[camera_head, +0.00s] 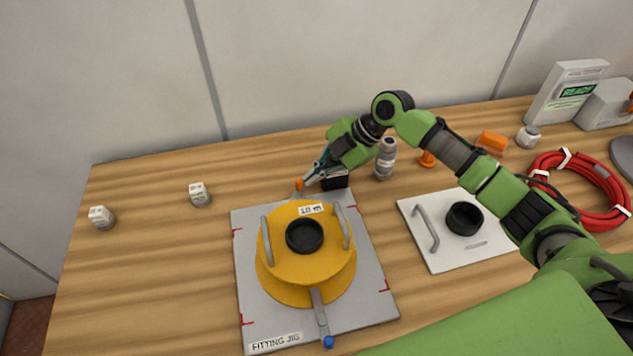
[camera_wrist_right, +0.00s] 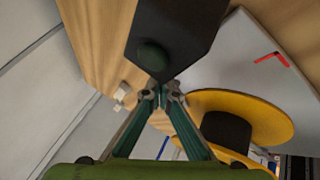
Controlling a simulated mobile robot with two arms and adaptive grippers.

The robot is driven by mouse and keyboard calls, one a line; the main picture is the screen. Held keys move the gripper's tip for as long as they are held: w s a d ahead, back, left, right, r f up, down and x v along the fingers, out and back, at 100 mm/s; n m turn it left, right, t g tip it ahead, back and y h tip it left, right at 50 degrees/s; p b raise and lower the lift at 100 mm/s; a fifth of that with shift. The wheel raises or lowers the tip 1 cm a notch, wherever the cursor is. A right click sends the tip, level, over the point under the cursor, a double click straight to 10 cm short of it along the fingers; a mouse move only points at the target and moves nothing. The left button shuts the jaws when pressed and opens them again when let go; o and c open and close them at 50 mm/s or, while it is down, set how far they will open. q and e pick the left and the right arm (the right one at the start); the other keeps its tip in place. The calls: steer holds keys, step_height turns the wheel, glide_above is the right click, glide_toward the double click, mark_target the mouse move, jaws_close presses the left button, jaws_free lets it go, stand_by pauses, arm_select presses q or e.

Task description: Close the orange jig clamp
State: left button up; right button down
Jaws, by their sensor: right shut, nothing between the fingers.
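The grey fitting jig plate (camera_head: 252,320) lies on the table with a yellow round body (camera_head: 310,268) on it. The orange clamp tip (camera_head: 299,184) shows at the plate's far edge, on a short grey lever. My right gripper (camera_head: 306,181) is right beside this orange tip, its fingers shut and empty; whether they touch it I cannot tell. In the right wrist view the shut fingertips (camera_wrist_right: 163,97) meet below a dark block (camera_wrist_right: 175,35), and the yellow body (camera_wrist_right: 255,115) is at the right. The orange tip cannot be made out there. My left gripper is out of view.
A blue-tipped lever (camera_head: 321,314) lies at the jig's front. A grey bottle (camera_head: 385,158), a white plate with handle (camera_head: 425,250) and a red coil (camera_head: 607,210) are to the right. The table's left side is mostly clear.

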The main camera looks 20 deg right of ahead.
steer(key=shift+w+a+f+b, duration=0.15)
steer(key=shift+w+a+b, duration=0.2)
steer(key=shift+w+b, duration=0.15)
steer(key=shift+w+a, duration=0.15)
steer(key=shift+w, duration=0.05)
steer(key=n, duration=0.1)
steer(key=n+g+b, duration=0.1)
steer(key=shift+w+a+n+g, duration=0.2)
steer(key=shift+w+n+g, duration=0.1)
steer(key=shift+n, duration=0.1)
steer(key=shift+a+b, duration=0.1)
steer(key=shift+b, duration=0.3)
steer(key=shift+w+a+b, duration=0.2)
steer(key=shift+a+b, duration=0.15)
steer(key=shift+b, duration=0.05)
steer(key=shift+w+a, duration=0.15)
